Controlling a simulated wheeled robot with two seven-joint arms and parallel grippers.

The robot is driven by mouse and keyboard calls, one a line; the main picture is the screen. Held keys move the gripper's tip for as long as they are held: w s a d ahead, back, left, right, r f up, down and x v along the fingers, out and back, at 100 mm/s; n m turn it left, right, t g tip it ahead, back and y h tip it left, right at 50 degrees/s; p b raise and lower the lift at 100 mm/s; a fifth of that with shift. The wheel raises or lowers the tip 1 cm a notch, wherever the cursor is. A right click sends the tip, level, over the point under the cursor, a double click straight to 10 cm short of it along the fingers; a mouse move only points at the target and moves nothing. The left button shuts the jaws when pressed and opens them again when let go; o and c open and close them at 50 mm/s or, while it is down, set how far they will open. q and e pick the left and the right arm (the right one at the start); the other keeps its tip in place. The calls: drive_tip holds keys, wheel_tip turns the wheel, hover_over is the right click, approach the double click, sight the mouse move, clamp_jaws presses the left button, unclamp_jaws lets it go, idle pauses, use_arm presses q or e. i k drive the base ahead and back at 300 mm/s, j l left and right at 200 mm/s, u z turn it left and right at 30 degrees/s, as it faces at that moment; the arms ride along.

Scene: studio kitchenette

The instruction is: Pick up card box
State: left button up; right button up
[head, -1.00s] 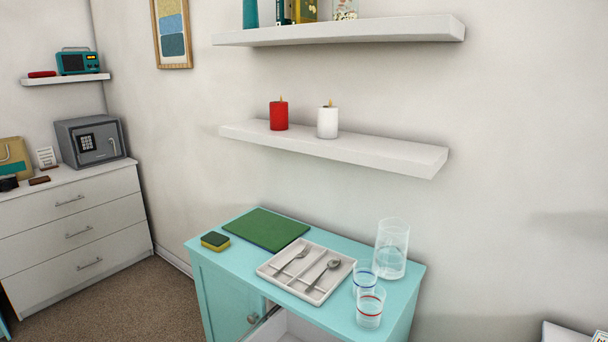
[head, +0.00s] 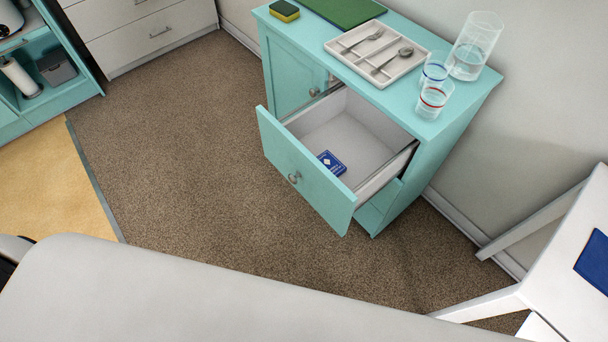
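A small blue card box (head: 332,163) with a white mark on top lies flat in the open drawer (head: 348,133) of the teal cabinet (head: 432,139). It is near the drawer's front panel, and nothing covers it. Neither of my grippers is in the head view, so I cannot see their state.
The cabinet top holds a cutlery tray (head: 351,48), a sponge (head: 285,11), a green board (head: 340,9), a jug (head: 474,46) and two glasses. A white table (head: 577,262) stands at the right. Brown carpet (head: 190,150) lies clear left of the drawer.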

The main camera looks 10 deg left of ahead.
sight(329, 161)
drive_tip(key=j+z, duration=0.5)
drive_tip(key=z, duration=0.2)
drive_tip(key=j+z, duration=0.2)
drive_tip(key=z, duration=0.15)
